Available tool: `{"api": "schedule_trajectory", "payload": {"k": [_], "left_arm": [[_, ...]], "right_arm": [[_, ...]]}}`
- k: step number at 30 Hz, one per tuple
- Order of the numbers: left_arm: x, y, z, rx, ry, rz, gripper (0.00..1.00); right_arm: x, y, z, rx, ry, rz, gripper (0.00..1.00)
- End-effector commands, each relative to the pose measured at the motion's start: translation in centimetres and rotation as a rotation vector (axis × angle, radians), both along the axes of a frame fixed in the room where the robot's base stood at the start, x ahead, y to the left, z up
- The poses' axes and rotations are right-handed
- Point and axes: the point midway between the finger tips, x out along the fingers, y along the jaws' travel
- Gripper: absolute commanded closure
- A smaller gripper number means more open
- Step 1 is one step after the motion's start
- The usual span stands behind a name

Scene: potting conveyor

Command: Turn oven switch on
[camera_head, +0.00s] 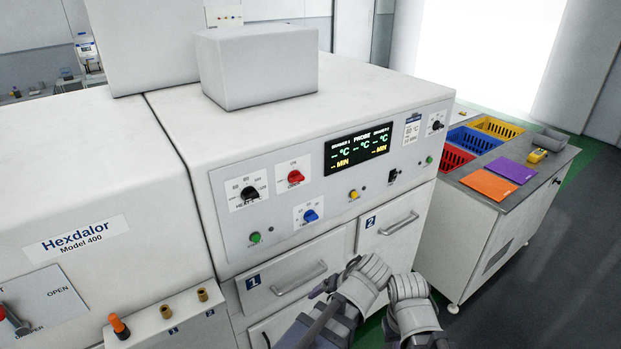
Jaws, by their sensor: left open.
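The white oven's control panel (330,215) faces me. It carries a black knob (249,192), a red knob (295,177), a blue knob (310,215), a yellow button (353,194), a small black switch (392,176) and a black rotary knob (437,126) at the upper right. I cannot tell which of these is the oven switch or its setting. The display (358,147) is lit with green and yellow text. My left gripper (358,277) is open below the panel, in front of the drawers and apart from the controls. My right gripper (410,290) is beside it; its jaw state is unclear.
Drawer 1 (285,276) and drawer 2 (400,222) have protruding handles below the panel. At right, a side table (510,206) holds coloured baskets and folders. At lower left, an orange-tipped lever (118,325) sticks up. Open floor (575,270) lies at the right.

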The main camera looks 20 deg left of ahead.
Motion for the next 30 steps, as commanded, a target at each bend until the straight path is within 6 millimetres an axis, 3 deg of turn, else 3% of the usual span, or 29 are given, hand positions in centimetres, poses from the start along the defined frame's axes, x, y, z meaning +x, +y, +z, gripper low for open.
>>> {"api": "schedule_trajectory", "payload": {"k": [1,6,12,15,21,30], "left_arm": [[2.4,1.6,1.8,0.071,-0.118,0.084,0.18],[8.5,6.1,8.8,0.258,-0.587,0.305,0.18],[12.9,7.6,16.4,0.334,-1.036,0.377,0.18],[14.0,7.6,18.8,0.337,-1.173,0.374,0.18],[14.8,7.4,20.7,0.333,-1.284,0.363,0.18],[15.0,7.2,20.8,0.332,-1.287,0.364,0.18]], "right_arm": [[0.0,0.0,0.4,0.000,0.000,0.000,1.00],[0.0,0.0,0.9,0.000,0.000,0.001,1.00],[0.0,0.0,1.4,0.000,0.000,0.001,1.00],[0.0,0.0,1.5,0.000,0.000,0.001,1.00],[0.0,0.0,1.5,0.000,0.000,0.001,1.00],[0.0,0.0,1.5,0.000,0.000,0.001,1.00]]}}
